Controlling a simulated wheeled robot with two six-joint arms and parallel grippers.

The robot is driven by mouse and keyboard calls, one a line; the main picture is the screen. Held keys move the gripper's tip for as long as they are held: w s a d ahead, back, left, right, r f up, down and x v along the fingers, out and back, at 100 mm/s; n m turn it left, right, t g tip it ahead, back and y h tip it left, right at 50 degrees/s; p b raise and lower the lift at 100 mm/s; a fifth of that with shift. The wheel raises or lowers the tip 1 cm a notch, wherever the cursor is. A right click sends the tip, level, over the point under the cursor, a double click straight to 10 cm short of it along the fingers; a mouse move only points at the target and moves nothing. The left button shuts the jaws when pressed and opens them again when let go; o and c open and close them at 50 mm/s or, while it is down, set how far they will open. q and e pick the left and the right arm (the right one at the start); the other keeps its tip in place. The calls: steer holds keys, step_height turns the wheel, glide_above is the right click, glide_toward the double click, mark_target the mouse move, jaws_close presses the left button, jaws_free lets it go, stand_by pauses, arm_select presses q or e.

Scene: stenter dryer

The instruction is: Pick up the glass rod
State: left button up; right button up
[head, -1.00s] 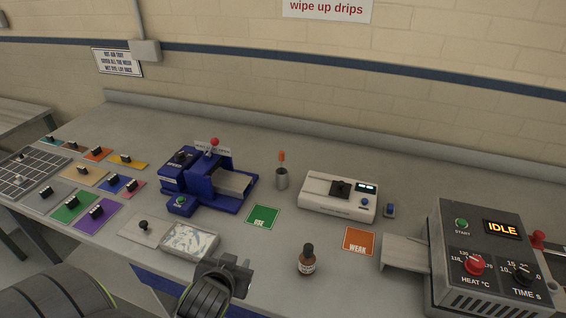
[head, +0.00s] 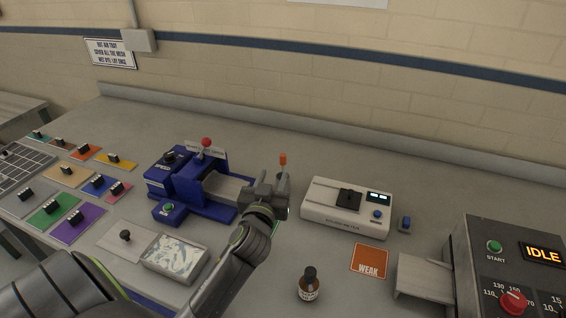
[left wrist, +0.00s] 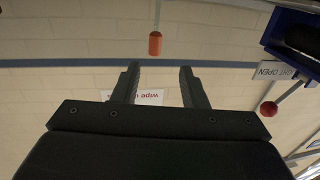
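My right gripper is in neither view.
A blue machine (head: 205,185) with a red knob stands close left of the gripper. A white meter (head: 347,207) stands to the right. A brown bottle (head: 309,285) and an orange WEAK card (head: 369,261) are nearer the front. The bench behind the cup is clear.

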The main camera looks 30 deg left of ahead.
mark_target(282, 159)
arm_select(q)
steer(key=p+x, duration=0.1)
steer(key=x, duration=0.4)
steer(key=shift+d+r, duration=0.15)
steer(key=p+x, duration=0.1)
steer(key=x, duration=0.2)
steer(key=shift+w+d+r, duration=0.1)
steer(key=shift+w+d, duration=0.05)
steer(key=shift+w, duration=0.05)
steer(key=shift+w+p, duration=0.35)
steer(key=shift+w, duration=0.2)
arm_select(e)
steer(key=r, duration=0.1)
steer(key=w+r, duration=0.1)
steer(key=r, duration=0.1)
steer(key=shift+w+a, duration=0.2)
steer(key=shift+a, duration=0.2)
arm_select(q)
jaws_close()
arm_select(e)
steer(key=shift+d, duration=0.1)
